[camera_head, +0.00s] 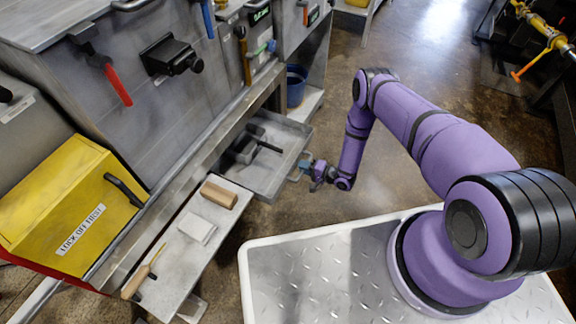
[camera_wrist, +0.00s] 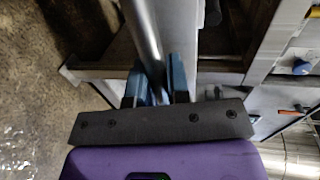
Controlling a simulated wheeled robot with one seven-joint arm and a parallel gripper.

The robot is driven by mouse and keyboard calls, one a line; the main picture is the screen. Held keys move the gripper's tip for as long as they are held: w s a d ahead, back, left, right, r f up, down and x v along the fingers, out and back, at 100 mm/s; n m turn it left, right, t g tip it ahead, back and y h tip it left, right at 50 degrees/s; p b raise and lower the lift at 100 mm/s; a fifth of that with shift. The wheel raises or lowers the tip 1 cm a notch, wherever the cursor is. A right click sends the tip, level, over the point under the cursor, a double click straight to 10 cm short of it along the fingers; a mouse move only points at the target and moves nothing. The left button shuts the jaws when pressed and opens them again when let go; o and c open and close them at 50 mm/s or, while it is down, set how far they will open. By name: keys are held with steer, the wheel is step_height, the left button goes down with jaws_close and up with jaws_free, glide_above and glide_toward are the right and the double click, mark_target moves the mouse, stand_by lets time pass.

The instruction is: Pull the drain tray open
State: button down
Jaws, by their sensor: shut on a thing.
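The drain tray (camera_head: 275,173) is a shallow grey metal tray low under the machine's front. It sticks out past the machine's front edge, so its inside shows from above. A dark thing with a black handle (camera_head: 247,145) lies in it; what it is I cannot tell. My gripper (camera_head: 304,168) is at the tray's outer edge, with my arm reaching down to it. In the wrist view my gripper's blue fingers (camera_wrist: 156,80) are shut around a round grey bar (camera_wrist: 144,38), which looks like the tray's handle. The exact contact is partly hidden by the gripper body.
A side shelf (camera_head: 172,262) holds a wooden block (camera_head: 219,194), a white block (camera_head: 197,228) and a brush-like tool (camera_head: 142,276). A yellow box (camera_head: 70,205) stands left. A blue bucket (camera_head: 296,85) is behind the tray. Open floor (camera_head: 290,215) lies before the tray.

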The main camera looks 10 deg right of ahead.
steer(key=f+v, duration=0.2)
steer(key=v, duration=1)
steer(key=shift+d+f, duration=0.2)
steer(key=shift+f, duration=0.15)
steer(key=shift+s, duration=0.15)
steer(key=c, duration=1.1)
jaws_free()
steer(key=v, duration=1)
steer(key=shift+s+d, duration=0.2)
steer(key=shift+d, duration=0.1)
